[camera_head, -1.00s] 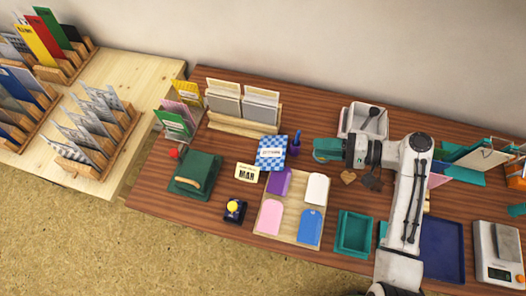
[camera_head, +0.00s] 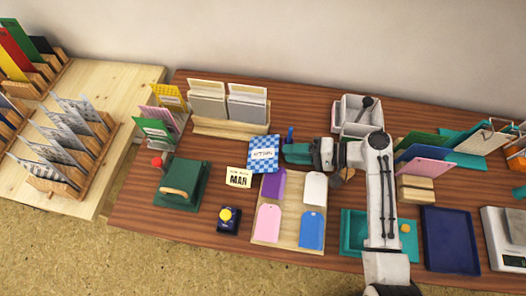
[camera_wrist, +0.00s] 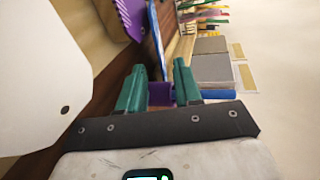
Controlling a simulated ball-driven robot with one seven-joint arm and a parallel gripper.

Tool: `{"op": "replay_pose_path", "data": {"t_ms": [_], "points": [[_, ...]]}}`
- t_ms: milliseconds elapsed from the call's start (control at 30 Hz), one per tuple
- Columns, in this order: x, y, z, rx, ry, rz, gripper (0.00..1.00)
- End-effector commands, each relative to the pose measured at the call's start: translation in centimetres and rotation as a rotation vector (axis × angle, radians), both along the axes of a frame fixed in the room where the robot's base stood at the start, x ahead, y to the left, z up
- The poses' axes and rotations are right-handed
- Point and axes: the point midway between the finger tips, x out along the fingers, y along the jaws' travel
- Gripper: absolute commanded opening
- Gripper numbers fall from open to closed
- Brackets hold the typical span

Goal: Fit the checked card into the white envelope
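The blue-and-white checked card (camera_head: 263,147), with a white label, stands tilted on the table in the head view. My gripper (camera_head: 287,152) points left, just right of the card, and does not visibly hold it. In the wrist view its green fingers (camera_wrist: 160,92) are apart. A purple object (camera_wrist: 160,94) shows between or beyond them, and I cannot tell which. A thin blue strip (camera_wrist: 157,38) there may be the card's edge. Two pale grey envelope-like pieces (camera_head: 207,106) (camera_head: 246,111) stand in the wooden rack at the back; I cannot tell which is the white envelope.
A blue pen (camera_head: 290,134) stands behind my gripper. A wooden board (camera_head: 287,210) with coloured tags lies in front. A grey-white caddy (camera_head: 337,118) stands behind my arm.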

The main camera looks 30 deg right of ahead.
Motion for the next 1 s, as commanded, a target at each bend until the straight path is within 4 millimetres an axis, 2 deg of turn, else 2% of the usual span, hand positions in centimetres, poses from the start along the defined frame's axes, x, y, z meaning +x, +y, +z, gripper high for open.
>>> {"op": "replay_pose_path", "data": {"t_ms": [167, 500, 767, 1000], "points": [[0.7, 0.9, -0.3, 0.000, 0.000, 0.001, 0.34], [3.1, 4.3, -1.6, -0.001, 0.000, 0.000, 0.34], [3.3, 4.5, -1.7, -0.002, 0.000, -0.001, 0.34], [3.3, 4.5, -1.7, -0.002, 0.000, -0.001, 0.13]]}}
